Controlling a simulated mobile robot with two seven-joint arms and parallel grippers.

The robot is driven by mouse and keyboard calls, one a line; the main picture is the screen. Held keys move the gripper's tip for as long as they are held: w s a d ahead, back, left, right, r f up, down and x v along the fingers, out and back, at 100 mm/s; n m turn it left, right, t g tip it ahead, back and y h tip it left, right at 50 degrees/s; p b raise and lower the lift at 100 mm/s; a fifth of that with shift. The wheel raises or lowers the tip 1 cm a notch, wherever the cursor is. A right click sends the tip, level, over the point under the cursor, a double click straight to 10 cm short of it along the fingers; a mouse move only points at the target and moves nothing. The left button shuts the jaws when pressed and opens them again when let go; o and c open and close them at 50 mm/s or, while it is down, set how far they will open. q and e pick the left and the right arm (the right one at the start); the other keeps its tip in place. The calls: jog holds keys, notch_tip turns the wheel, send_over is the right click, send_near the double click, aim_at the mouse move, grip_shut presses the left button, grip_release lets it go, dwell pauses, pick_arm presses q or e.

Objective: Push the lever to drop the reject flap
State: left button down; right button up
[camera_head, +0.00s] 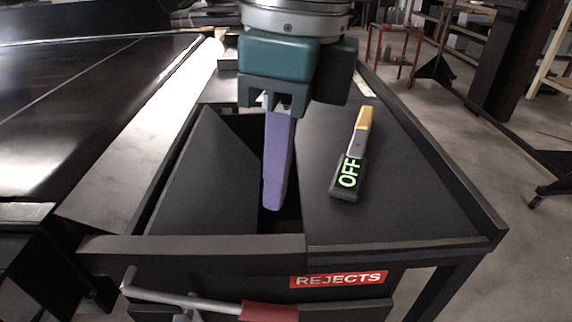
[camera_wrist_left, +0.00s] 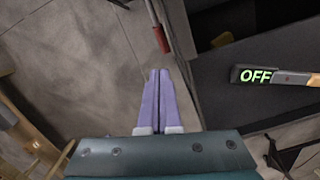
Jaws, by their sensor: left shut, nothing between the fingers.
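The lever (camera_head: 190,299) is a thin grey bar with a red grip (camera_head: 268,311), low on the front of the dark reject station. In the left wrist view the red grip (camera_wrist_left: 161,39) lies beyond the fingertips, with a gap between them in the picture. My left gripper (camera_head: 272,206) is shut and empty, its purple fingers pointing down in front of a dark opening. The shut fingers also show in the left wrist view (camera_wrist_left: 158,72). A dark slanted panel (camera_head: 205,180), apparently the flap, sits at the left of the opening. My right gripper is out of view.
A handheld device reading OFF (camera_head: 348,172), with a yellow handle, lies on the dark top (camera_head: 410,215) right of the opening. A red REJECTS label (camera_head: 338,279) is on the front. The conveyor (camera_head: 90,80) is at left. A raised rim (camera_head: 440,165) edges the right side.

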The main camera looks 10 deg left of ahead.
pick_arm(q)
notch_tip(320, 180, up, 2)
jog(key=shift+d+r, duration=0.15)
dwell(1.3)
jog(key=s+d+f+n+t+h, duration=0.1)
jog(key=s+d+f+n+h, duration=0.45)
jog(key=s+f, duration=0.2)
jog(key=s+a+f+n+t+y, duration=0.1)
jog(key=s+a+f+n+y, duration=0.15)
jog(key=s+a+n, duration=0.45)
jog(key=s+a+f+n+t+y, duration=0.2)
jog(key=a+f+n, duration=0.15)
jog(key=a, duration=0.65)
notch_tip(320, 180, up, 24)
jog(key=p, duration=2.3)
jog(key=shift+r+p, duration=0.25)
jog(key=shift+p, duration=0.15)
